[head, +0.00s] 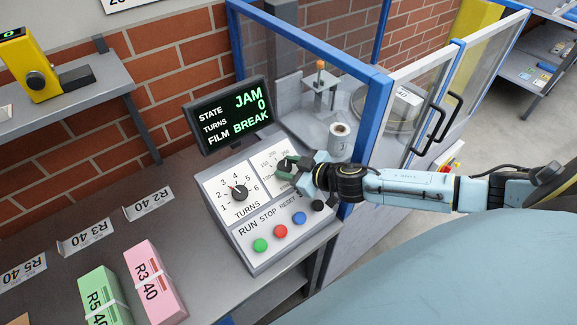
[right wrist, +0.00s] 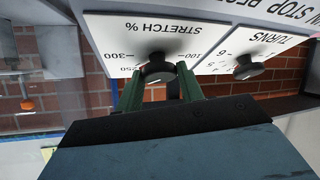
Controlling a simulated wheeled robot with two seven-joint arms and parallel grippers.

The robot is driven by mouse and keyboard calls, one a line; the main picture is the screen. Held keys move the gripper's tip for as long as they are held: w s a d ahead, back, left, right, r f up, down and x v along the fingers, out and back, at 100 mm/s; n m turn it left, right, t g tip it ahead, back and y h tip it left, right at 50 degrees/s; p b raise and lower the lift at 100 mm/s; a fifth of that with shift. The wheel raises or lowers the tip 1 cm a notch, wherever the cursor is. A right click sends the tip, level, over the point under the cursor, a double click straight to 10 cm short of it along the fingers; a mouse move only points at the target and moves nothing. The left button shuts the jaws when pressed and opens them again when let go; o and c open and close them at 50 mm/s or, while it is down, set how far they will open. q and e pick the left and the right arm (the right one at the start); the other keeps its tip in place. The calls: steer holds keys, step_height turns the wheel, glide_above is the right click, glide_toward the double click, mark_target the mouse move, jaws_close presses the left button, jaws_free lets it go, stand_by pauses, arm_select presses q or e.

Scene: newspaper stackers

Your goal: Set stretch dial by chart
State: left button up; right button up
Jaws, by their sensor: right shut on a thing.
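The stretch dial is a dark round knob (right wrist: 157,70) on a white plate marked STRETCH % in the right wrist view, with 100, 250 and 300 readable. My right gripper (right wrist: 158,84) is shut on this knob, one green finger on each side. In the head view my right gripper (head: 286,168) covers most of the dial and its pointer, so its setting cannot be read. The screen (head: 233,114) reads STATE JAM, TURNS 0, FILM BREAK. I cannot make out a stretch chart. My left gripper is not in view.
The turns dial (head: 238,193) is left of the stretch dial. Green, red and blue buttons (head: 280,231) and a black knob (head: 317,206) sit below. Pink (head: 152,283) and green (head: 103,296) bundles lie on the bench. A blue-framed guard (head: 376,110) stands behind my right arm.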

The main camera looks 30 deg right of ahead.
mark_target(289, 169)
steer(key=o, duration=1)
steer(key=shift+c, duration=0.2)
step_height(289, 169, up, 10)
steer(key=p, duration=0.2)
